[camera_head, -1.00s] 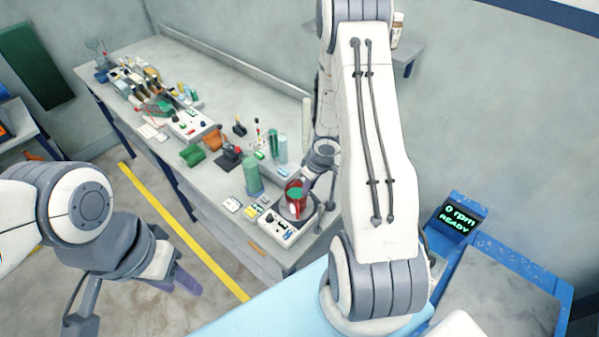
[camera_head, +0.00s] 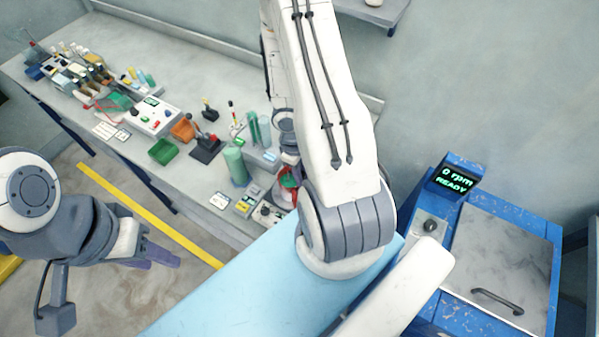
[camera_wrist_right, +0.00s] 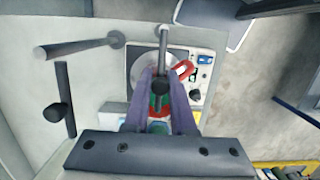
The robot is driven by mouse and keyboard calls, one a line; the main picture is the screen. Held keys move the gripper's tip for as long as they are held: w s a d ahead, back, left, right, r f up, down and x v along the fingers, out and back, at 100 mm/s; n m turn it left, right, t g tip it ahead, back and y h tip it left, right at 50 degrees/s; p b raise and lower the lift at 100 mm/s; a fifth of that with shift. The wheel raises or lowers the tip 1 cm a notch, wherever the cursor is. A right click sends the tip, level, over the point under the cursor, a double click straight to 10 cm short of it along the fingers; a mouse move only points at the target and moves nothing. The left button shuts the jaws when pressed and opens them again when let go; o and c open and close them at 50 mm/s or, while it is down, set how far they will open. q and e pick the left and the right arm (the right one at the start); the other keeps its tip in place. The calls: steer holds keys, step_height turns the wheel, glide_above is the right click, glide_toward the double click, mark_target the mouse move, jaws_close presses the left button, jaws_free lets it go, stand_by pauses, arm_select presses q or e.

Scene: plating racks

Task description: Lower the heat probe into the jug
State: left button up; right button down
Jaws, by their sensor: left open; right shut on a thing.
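The jug (camera_head: 286,180) is red with green inside and stands at the near end of the bench, partly hidden by my right arm in the head view. In the right wrist view its red handle (camera_wrist_right: 184,69) and part of its body show beyond and between my fingers. My right gripper (camera_wrist_right: 160,86) is shut on a dark, rod-like piece (camera_wrist_right: 160,93), apparently the heat probe, over the jug. I cannot tell whether its tip is inside the jug.
The jug's white control unit (camera_wrist_right: 207,60) has a round plate under it. A grey pole (camera_wrist_right: 75,48) stands close by. A green cylinder (camera_head: 235,166), small boxes and an orange bin (camera_head: 183,128) crowd the bench. A blue machine (camera_head: 462,163) reading "0 rpm READY" is at right.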

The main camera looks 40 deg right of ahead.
steer(key=c, duration=0.7)
jaws_free()
steer(key=shift+c, duration=0.2)
steer(key=shift+r, duration=0.2)
steer(key=shift+w+r+p, duration=0.2)
steer(key=shift+r+p, duration=0.25)
steer(key=shift+r, duration=0.7)
steer(key=shift+w+r+b, duration=0.15)
steer(key=shift+r+b, duration=0.2)
steer(key=shift+r, duration=0.2)
steer(key=shift+a+r, duration=0.1)
steer(key=shift+r, duration=0.6)
steer(key=shift+w+a+r, duration=0.1)
steer(key=shift+w+r, duration=0.1)
steer(key=shift+r, duration=1.15)
steer(key=shift+w+a+r, duration=0.1)
steer(key=shift+w+r, duration=0.1)
steer(key=shift+r, duration=1.1)
